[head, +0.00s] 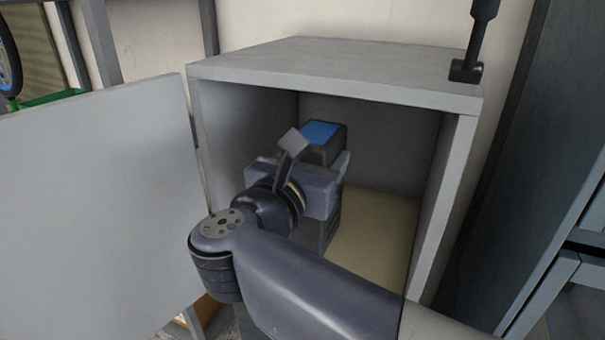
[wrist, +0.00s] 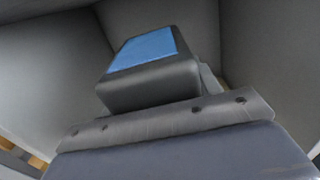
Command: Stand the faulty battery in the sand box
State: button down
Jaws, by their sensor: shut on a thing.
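The battery (head: 321,133) is a dark block with a blue top panel. It is inside the open grey sand box (head: 395,62), toward the back left, and looks upright. My gripper (head: 318,176) reaches in through the open front and is shut on the battery. Pale sand (head: 375,235) covers the box floor to the right of the battery. The battery's lower part is largely behind my gripper, so I cannot tell whether its base touches the sand. In the wrist view the battery (wrist: 148,75) rises beyond the gripper's jaws, with grey box walls around it.
The box's grey door (head: 90,215) stands open to the left. A black post (head: 478,45) stands by the top right corner of the box. A dark cabinet or shelf (head: 530,150) is to the right. Sand to the right inside the box is free.

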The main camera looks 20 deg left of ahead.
jog(key=w, duration=0.8)
notch_tip(320, 180, down, 7)
jog(key=b, duration=0.2)
jog(key=shift+w+d+r+b, duration=0.2)
jog(key=shift+d+b, duration=0.1)
jog(key=shift+d, duration=0.05)
jog(key=shift+f+b, duration=0.25)
jog(key=shift+b, duration=0.05)
jog(key=shift+c, duration=2.1)
grip_release()
jog(key=shift+f, duration=0.1)
jog(key=s, duration=0.8)
jog(key=s+a+p, duration=0.1)
jog(key=s, duration=0.3)
